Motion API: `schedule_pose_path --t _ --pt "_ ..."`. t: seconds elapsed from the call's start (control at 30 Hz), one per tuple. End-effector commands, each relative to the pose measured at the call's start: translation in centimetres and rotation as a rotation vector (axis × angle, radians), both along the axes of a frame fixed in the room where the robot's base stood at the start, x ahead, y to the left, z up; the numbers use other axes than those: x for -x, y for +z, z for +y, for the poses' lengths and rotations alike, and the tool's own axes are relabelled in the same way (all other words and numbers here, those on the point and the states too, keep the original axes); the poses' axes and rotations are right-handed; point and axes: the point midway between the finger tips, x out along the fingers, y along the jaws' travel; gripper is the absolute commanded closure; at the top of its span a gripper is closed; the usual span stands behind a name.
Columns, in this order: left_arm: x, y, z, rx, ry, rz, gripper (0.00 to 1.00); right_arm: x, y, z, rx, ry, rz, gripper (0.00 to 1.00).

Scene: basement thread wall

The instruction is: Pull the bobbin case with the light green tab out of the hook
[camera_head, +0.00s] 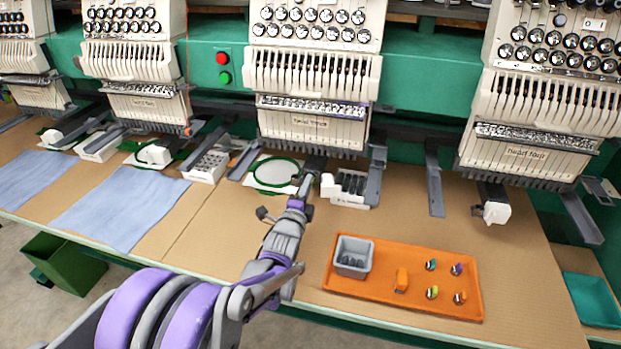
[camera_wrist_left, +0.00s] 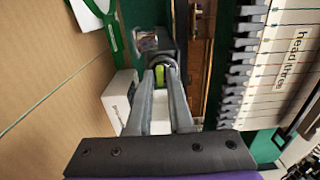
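The bobbin case with the light green tab (camera_wrist_left: 160,74) sits in the dark round hook under a machine arm, in the left wrist view. My left gripper (camera_wrist_left: 160,82) points straight at it, its two narrow fingers close together with the tab between their tips. The fingers look shut on the tab, with hardly any gap on either side. In the head view my left gripper (camera_head: 305,186) is under the middle sewing head, and it hides the bobbin case there. My right gripper is not in view.
A white box (camera_head: 345,188) with dark slots stands right of the gripper, and a green hoop (camera_head: 276,173) lies left. Bare table lies right of the tray.

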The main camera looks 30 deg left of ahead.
Motion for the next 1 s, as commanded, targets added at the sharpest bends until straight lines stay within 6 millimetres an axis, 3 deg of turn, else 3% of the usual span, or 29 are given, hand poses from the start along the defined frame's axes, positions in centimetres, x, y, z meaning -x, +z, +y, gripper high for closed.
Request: schedule_pose_path --t 0.1,0.37,0.77,1.0 --pt "0.0 0.0 0.0 0.0 0.0 0.0 1.0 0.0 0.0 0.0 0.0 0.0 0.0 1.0" --pt "0.2 0.0 0.0 0.0 0.0 0.0 1.0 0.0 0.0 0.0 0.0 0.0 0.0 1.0" --pt "2.8 0.0 -0.7 0.0 0.0 0.0 1.0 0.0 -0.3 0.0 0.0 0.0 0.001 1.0" --pt "3.1 0.0 -0.7 0.0 0.0 0.0 1.0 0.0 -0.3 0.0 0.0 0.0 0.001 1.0"
